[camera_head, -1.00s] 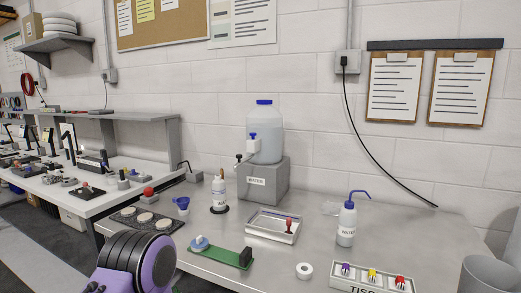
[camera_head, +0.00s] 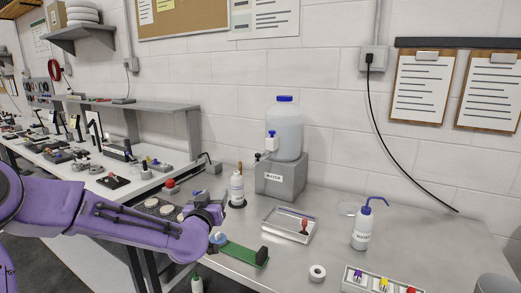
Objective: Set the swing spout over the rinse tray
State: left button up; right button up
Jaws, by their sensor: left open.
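The water jug (camera_head: 285,133) stands on a grey block labelled WATER (camera_head: 283,178) against the wall. Its white tap with a blue top (camera_head: 271,143) faces front-left, and the swing spout (camera_head: 258,157) with a dark end points left, beside the block. The shallow rinse tray (camera_head: 270,233) lies on the bench in front of the block, to the right of the spout, with a red-handled tool in it. My left gripper (camera_head: 221,203) is open, low over the bench, left of the tray and in front of the white bottle, apart from the spout. My right gripper is out of view.
A white labelled bottle (camera_head: 237,187) stands between my left gripper and the block.

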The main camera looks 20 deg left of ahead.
aim_at(258, 155)
jog(key=i, duration=0.9)
